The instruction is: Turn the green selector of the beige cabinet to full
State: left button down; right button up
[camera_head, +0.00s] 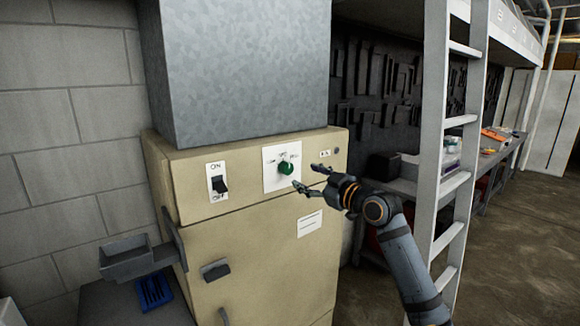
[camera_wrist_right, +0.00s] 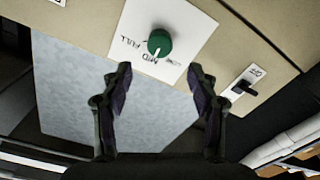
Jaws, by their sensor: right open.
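The beige cabinet (camera_head: 262,240) stands against the block wall, with a white plate (camera_head: 270,178) on its front. The green selector (camera_head: 286,168) is a round knob on that plate. In the right wrist view the selector (camera_wrist_right: 159,42) has a white mark pointing roughly at the word MID; FULL is printed beside it. My right gripper (camera_head: 309,178) is open and empty, just in front and to the right of the knob. In the wrist view its fingertips (camera_wrist_right: 160,72) are spread, with the knob ahead of the gap, apparently untouched. My left gripper is out of view.
An ON/OFF switch (camera_head: 220,186) sits left of the selector. A grey metal duct (camera_head: 235,70) rises above the cabinet. A small grey tray (camera_head: 126,258) juts out at left. A white ladder (camera_head: 455,150) stands close to my right arm.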

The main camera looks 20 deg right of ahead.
aim_at(289, 170)
jog(key=p+x, duration=0.2)
jog(key=x, duration=0.5)
jog(key=shift+w+p, duration=0.35)
jog(key=shift+p, duration=0.05)
jog(key=shift+w+a+f, duration=0.15)
jog(key=shift+w+a, duration=0.05)
jog(key=shift+w, duration=0.2)
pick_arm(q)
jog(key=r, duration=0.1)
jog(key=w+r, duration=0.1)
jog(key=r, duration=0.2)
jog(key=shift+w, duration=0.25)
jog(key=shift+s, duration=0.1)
pick_arm(e)
jog(key=shift+c, duration=0.3)
jog(key=shift+f, duration=0.1)
jog(key=c, duration=1.1)
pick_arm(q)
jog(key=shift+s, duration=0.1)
